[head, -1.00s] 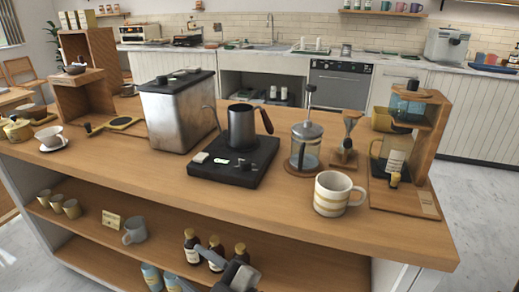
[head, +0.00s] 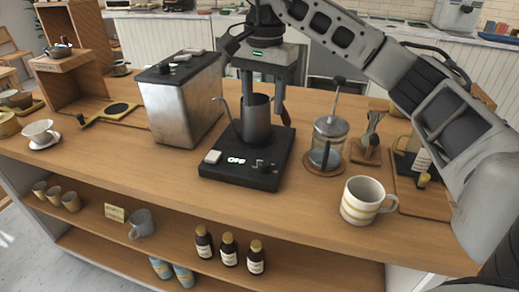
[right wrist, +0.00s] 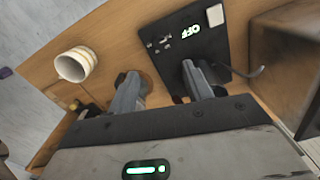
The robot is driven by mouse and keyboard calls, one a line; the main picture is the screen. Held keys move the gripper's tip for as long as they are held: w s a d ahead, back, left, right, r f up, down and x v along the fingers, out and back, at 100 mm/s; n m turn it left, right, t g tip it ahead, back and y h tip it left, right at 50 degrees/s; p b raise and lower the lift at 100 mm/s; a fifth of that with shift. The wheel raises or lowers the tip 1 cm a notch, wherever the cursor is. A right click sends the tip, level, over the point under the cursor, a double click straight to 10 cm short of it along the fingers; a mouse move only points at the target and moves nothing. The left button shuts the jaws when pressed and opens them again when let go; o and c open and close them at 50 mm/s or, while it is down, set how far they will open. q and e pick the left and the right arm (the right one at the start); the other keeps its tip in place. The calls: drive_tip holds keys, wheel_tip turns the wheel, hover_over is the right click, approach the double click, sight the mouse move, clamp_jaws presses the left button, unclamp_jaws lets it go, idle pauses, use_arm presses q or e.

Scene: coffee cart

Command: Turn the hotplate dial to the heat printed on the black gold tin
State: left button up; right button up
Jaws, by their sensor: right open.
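The black hotplate (head: 232,176) stands on the wooden counter with a lit "OFF" display and a small dial (head: 262,167) on its front. In the right wrist view the hotplate (right wrist: 210,62) also reads "OFF". A grey kettle (head: 256,122) stands on the hotplate. My right gripper (head: 264,100) is open and points down at the kettle's upper part; I cannot tell whether it touches it. In the right wrist view one finger of the right gripper (right wrist: 160,74) overlaps the hotplate. My left gripper is not in view. I cannot make out a black gold tin.
A French press (head: 328,145) and a striped mug (head: 362,202) stand right of the hotplate. A metal box with a dark lid (head: 178,105) stands left. Several dark bottles (head: 228,250) sit on the lower shelf. The counter front is clear.

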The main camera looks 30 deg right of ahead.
drive_tip(key=b, duration=0.2)
approach(264, 162)
wheel_tip(264, 162, down, 7)
drive_tip(key=shift+f+p, duration=0.2)
drive_tip(key=shift+p, duration=0.5)
drive_tip(key=shift+f, duration=0.6)
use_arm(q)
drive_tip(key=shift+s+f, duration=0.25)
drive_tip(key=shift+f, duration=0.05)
use_arm(e)
drive_tip(key=shift+f, duration=0.1)
drive_tip(key=shift+c, duration=0.5)
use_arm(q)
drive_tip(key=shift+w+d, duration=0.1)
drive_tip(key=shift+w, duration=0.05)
use_arm(e)
drive_tip(key=c, duration=0.9)
